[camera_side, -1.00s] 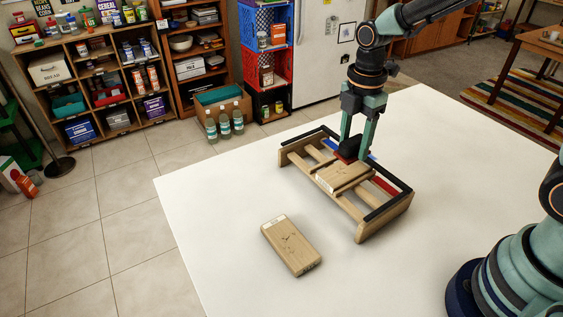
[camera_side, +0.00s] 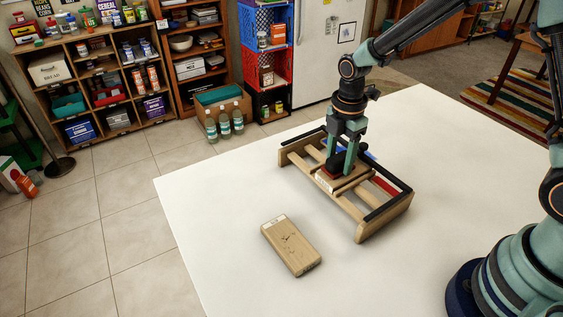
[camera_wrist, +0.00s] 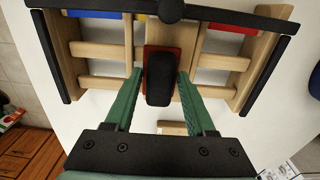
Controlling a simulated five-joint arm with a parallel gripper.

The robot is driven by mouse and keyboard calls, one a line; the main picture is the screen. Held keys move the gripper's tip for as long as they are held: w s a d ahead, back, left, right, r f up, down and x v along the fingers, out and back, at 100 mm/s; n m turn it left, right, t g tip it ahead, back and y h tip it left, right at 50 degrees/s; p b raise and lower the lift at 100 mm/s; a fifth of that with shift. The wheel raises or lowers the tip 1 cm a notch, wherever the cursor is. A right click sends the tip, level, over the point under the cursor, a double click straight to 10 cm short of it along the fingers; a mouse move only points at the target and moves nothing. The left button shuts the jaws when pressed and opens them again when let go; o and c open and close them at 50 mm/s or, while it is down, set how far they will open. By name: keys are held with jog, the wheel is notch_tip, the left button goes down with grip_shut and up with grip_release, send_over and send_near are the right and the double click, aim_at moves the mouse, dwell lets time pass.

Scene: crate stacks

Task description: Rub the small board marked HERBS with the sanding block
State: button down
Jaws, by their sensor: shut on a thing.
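My gripper (camera_side: 341,168) is shut on the sanding block (camera_wrist: 159,82), which has a black grip and a reddish base. The block is over the top face of a small wooden board (camera_side: 323,183) and appears to touch it. This board lies across the middle of a wooden rack (camera_side: 368,232) and has a pale label at its near-left end. The lettering on both labels is too small to read.
The rack has black-topped side rails, with blue and red strips between them. The white table (camera_side: 230,215) is clear around the rack and the loose board. Shelves, bottles (camera_side: 224,124) and crates stand on the floor beyond the table.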

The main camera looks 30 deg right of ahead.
aim_at(346, 178)
jog(key=shift+w, duration=0.45)
jog(key=shift+s, duration=1.85)
jog(key=shift+s+a, duration=0.15)
jog(key=shift+s, duration=0.05)
jog(key=shift+w, duration=2)
jog(key=shift+s, duration=1.75)
jog(key=shift+s+r, duration=0.1)
jog(key=shift+s, duration=0.15)
notch_tip(346, 178, up, 8)
jog(key=shift+w, duration=0.1)
